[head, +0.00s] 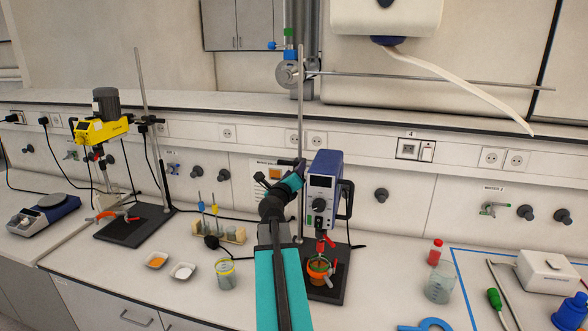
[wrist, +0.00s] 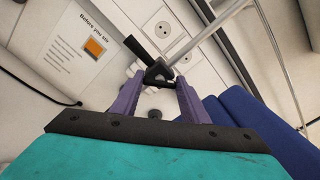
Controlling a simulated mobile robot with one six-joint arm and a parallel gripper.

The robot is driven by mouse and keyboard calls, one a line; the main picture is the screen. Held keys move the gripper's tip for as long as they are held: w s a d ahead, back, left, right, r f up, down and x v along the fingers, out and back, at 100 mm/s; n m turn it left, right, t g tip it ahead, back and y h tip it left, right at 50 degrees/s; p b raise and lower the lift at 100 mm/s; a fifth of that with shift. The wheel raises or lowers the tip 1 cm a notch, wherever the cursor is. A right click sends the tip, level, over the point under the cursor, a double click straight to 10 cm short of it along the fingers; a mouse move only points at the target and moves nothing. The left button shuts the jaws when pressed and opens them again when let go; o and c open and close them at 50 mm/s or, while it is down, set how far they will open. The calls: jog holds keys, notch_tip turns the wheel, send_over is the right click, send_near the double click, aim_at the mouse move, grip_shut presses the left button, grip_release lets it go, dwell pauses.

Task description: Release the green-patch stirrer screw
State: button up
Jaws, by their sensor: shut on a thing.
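The blue overhead stirrer (head: 323,180) hangs on an upright metal rod (head: 301,90) above a black base. A small green patch (head: 309,219) shows low on its front. A black clamp screw (wrist: 158,72) with a bar-like handle shows in the wrist view, beside the metal rod. My gripper (wrist: 157,80) has purple fingers on either side of the screw head and is shut on it. In the head view my arm hides most of the gripper and the screw. The stirrer's blue side fills the right of the wrist view.
An orange pot (head: 319,271) stands below the stirrer. A yellow stirrer (head: 100,131) on its own stand is at left. A jar (head: 226,274), white dishes and a rack (head: 220,232) stand left of my arm.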

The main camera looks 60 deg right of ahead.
jog(key=n, duration=1)
jog(key=shift+f, duration=0.1)
dwell(0.5)
jog(key=o, duration=1.1)
jog(key=shift+d, duration=0.1)
jog(key=shift+c, duration=0.2)
jog(key=shift+f, duration=0.1)
jog(key=b+v, duration=0.3)
jog(key=v, duration=0.2)
jog(key=shift+s+a+f, duration=0.1)
jog(key=shift+a, duration=0.25)
